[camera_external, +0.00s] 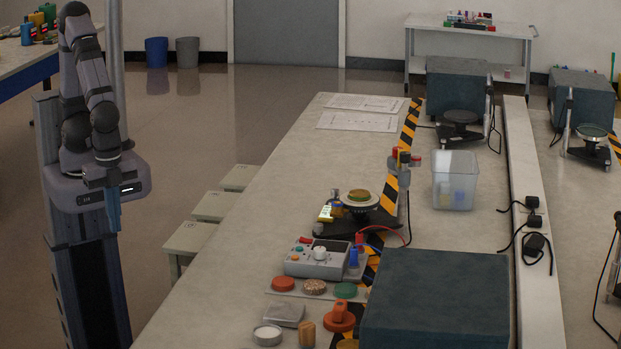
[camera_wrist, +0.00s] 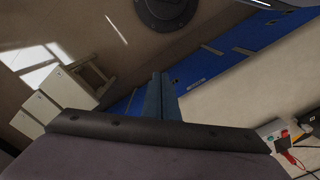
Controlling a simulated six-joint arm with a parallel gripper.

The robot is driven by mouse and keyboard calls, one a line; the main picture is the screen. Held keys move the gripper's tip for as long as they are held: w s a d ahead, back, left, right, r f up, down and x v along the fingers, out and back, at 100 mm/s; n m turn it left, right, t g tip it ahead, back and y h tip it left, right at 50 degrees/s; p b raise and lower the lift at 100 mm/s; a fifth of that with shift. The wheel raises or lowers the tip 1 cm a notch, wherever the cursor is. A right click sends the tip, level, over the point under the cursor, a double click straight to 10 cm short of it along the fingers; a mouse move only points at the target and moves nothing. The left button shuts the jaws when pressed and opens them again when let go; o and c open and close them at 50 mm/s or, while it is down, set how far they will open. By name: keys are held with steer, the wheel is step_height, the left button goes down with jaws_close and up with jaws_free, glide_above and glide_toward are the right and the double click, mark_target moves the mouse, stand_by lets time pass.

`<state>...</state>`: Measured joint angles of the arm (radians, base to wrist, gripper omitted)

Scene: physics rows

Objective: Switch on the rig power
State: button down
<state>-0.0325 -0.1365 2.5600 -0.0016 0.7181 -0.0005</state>
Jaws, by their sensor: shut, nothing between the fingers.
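A grey control box (camera_external: 318,260) lies on the long workbench (camera_external: 300,130). It has a white round knob (camera_external: 319,253), a red button (camera_external: 306,240) and other small coloured buttons on top. Which control is the rig power is too small to tell. My gripper (camera_external: 113,215) hangs left of the bench over the floor, fingers down and shut, well apart from the box. In the wrist view its closed blue fingers (camera_wrist: 160,95) show with nothing between them. Part of a grey device with red parts (camera_wrist: 284,135) shows at the right edge of that view.
A rig stand with a round plate (camera_external: 358,200) and cables stands behind the box. A dark block (camera_external: 437,300), coloured discs (camera_external: 283,284) and an orange knob piece (camera_external: 339,316) lie near it. Stools (camera_external: 189,237) line the bench's left side. A clear bin (camera_external: 454,180) stands further right.

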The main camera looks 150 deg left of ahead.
steer(key=s+a+f+n+g, duration=0.2)
steer(key=s+a+f+n, duration=0.15)
steer(key=a, duration=0.35)
steer(key=w+a+f+n+t, duration=0.1)
steer(key=w+a+n, duration=0.2)
steer(key=a, duration=0.8)
steer(key=w+a+n+t, duration=0.1)
steer(key=w+a+n, duration=0.25)
steer(key=a, duration=0.65)
steer(key=w+a+r+t+y, duration=0.1)
steer(key=w+a+r, duration=0.3)
steer(key=a, duration=0.3)
steer(key=w+a+r+m+t+y, duration=0.1)
steer(key=w+a+r, duration=0.4)
steer(key=a+r, duration=0.1)
steer(key=shift+a+r, duration=0.4)
steer(key=shift+r, duration=0.4)
steer(key=shift+f, duration=0.1)
steer(key=p, duration=0.4)
glide_above(303, 238)
steer(key=f, duration=1.1)
steer(key=shift+s+d+f, duration=0.15)
steer(key=shift+s+d, duration=0.05)
steer(key=shift+d, duration=0.05)
steer(key=shift+s+d+f, duration=0.1)
steer(key=shift+f, duration=1.05)
